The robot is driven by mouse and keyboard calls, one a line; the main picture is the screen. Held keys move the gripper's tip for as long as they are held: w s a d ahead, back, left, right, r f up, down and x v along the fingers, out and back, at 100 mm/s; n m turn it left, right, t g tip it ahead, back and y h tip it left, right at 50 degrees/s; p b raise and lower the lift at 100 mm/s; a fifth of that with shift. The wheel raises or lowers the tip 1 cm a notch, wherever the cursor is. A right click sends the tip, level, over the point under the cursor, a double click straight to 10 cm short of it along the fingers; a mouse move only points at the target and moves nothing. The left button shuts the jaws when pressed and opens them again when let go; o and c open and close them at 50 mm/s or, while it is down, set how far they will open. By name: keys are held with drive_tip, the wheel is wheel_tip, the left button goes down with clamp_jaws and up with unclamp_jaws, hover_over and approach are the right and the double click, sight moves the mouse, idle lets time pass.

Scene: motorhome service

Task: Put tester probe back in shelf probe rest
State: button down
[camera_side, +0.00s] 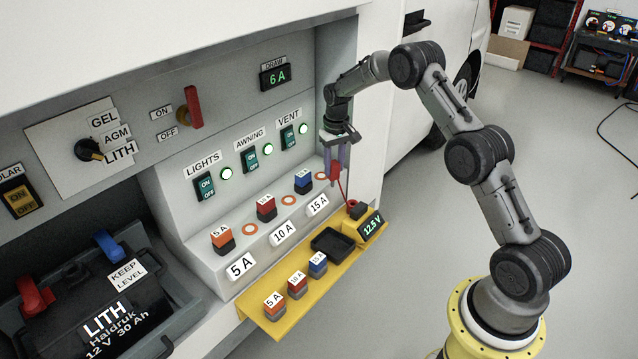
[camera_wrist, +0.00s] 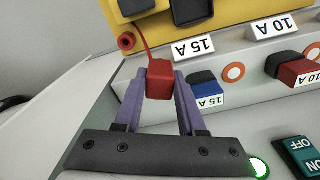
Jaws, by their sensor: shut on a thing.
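The tester probe is a red block (camera_side: 335,172) held between the purple fingers of my gripper (camera_side: 337,163), above the right end of the fuse ledge. In the wrist view the red probe (camera_wrist: 160,79) sits between the fingertips of my gripper (camera_wrist: 159,88). A thin red line runs from it toward the yellow shelf (camera_side: 283,319). A red ring with a dark centre (camera_wrist: 126,42), seemingly the probe rest, is at the shelf's end, apart from the probe. The yellow tester (camera_side: 352,226) reads 12.5 V. The probe's tip is not clearly visible.
The ledge carries fuses in orange (camera_side: 221,237), red (camera_side: 266,207) and blue (camera_side: 303,181), with orange-ringed points beside them. Several spare fuses and a black tray (camera_side: 331,243) occupy the shelf. Lit switches (camera_side: 249,158) line the panel. A side wall stands close right of my gripper.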

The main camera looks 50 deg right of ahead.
drive_tip(key=s+d+f+m, duration=0.1)
drive_tip(key=s+d+f, duration=0.1)
drive_tip(key=d, duration=0.6)
drive_tip(key=shift+s+f+m, duration=0.25)
drive_tip(key=shift+f+m, duration=0.05)
drive_tip(key=shift+f, duration=0.5)
drive_tip(key=shift+f, duration=2.9)
drive_tip(key=shift+f, duration=0.3)
drive_tip(key=shift+f, duration=0.3)
drive_tip(key=shift+f, duration=1.35)
drive_tip(key=shift+a+f, duration=0.1)
drive_tip(key=shift+f, duration=0.25)
